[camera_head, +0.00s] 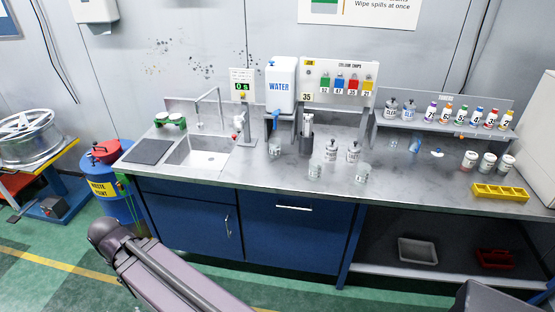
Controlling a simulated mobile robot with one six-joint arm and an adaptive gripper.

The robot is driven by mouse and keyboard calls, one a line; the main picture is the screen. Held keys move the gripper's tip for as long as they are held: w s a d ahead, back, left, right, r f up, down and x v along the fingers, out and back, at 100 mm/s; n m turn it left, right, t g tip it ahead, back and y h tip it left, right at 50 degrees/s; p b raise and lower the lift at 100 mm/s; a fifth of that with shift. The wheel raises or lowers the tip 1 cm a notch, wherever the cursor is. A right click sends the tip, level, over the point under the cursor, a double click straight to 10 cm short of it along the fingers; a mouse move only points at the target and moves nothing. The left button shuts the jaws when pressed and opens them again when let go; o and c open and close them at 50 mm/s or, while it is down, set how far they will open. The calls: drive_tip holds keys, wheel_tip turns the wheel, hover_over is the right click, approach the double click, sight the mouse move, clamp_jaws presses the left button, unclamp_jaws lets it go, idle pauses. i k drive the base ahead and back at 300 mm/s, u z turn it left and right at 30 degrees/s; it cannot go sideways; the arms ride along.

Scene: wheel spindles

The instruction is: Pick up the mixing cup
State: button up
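Several small clear cups that look like mixing cups are on the grey counter (245,178). One cup (275,149) is under the tap of the white water tank (281,84). Another cup (314,173) is close to the front edge, left of a third cup (363,173). I cannot tell which of them is the mixing cup, and their contents are too small to make out. My arm crosses the lower left in front of the blue cabinets, well short of the cups. My gripper does not show.
A sink (205,158) is at left, beside a blue waste paint drum (113,184). A yellow tray (500,193) and paint tins (487,163) are at right. The counter between is fairly clear.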

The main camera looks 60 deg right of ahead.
sight(275, 143)
drive_tip(key=k, duration=1)
drive_tip(key=z, duration=2.1)
drive_tip(key=i, duration=1.05)
drive_tip(key=u, duration=0.05)
